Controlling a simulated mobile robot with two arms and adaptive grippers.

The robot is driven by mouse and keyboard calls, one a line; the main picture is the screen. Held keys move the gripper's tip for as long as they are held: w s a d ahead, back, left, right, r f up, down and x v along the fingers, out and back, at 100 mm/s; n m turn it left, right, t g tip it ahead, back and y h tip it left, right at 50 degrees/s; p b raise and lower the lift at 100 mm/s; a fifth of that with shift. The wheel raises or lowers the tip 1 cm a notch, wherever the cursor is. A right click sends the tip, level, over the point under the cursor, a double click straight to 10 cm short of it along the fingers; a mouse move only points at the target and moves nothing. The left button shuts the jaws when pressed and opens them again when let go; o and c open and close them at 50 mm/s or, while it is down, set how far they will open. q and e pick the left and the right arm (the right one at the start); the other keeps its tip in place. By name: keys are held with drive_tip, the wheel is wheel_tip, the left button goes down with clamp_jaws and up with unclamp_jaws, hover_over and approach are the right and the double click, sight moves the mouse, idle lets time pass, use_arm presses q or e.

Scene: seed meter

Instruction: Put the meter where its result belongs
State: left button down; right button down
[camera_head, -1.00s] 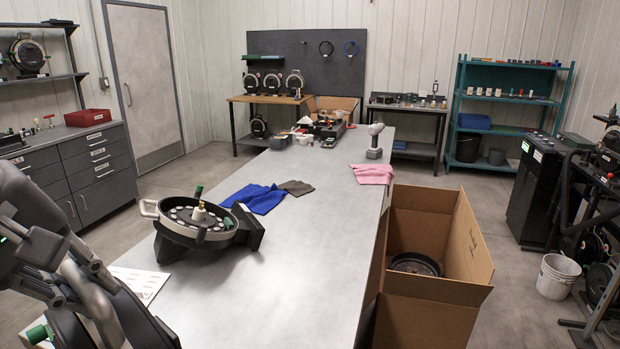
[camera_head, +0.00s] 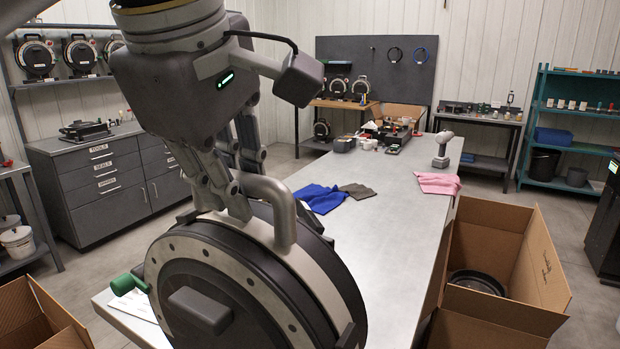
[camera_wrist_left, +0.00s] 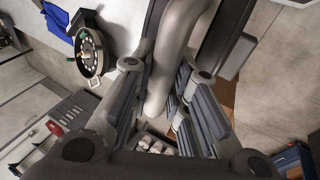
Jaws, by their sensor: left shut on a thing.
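My left gripper (camera_head: 235,205) is shut on the grey carry handle (camera_head: 282,205) of a large round black seed meter (camera_head: 215,295). The meter hangs upright, close to the head camera, over the near left part of the table. It has a pale rim with dark holes and a green knob (camera_head: 123,284) at its left. In the left wrist view the handle (camera_wrist_left: 172,60) runs between the fingers. Another open meter with a ring of pale discs (camera_wrist_left: 90,52) lies on the table there; the held meter hides it in the head view. My right gripper is not in view.
An open cardboard box (camera_head: 553,265) with a black ring inside stands right of the table (camera_head: 395,240). Another box (camera_head: 40,318) is at bottom left. Meters stand on the left wall shelf (camera_head: 60,82) and back bench (camera_head: 318,104). Blue cloth (camera_head: 320,198) and pink cloth (camera_head: 438,183) lie on the table.

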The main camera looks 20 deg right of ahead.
use_arm(q)
drive_tip(key=shift+w+d+p, duration=0.3)
drive_tip(key=shift+w, duration=0.2)
drive_tip(key=w+d+f+p, duration=0.6)
drive_tip(key=w+d+f, duration=0.1)
drive_tip(key=w+f, duration=0.4)
drive_tip(key=shift+f, duration=0.7)
drive_tip(key=shift+s, duration=0.1)
drive_tip(key=c, duration=1.8)
unclamp_jaws()
drive_tip(key=shift+f, duration=0.35)
drive_tip(key=o, duration=0.4)
drive_tip(key=shift+s+r, duration=0.1)
drive_tip(key=shift+s, duration=0.1)
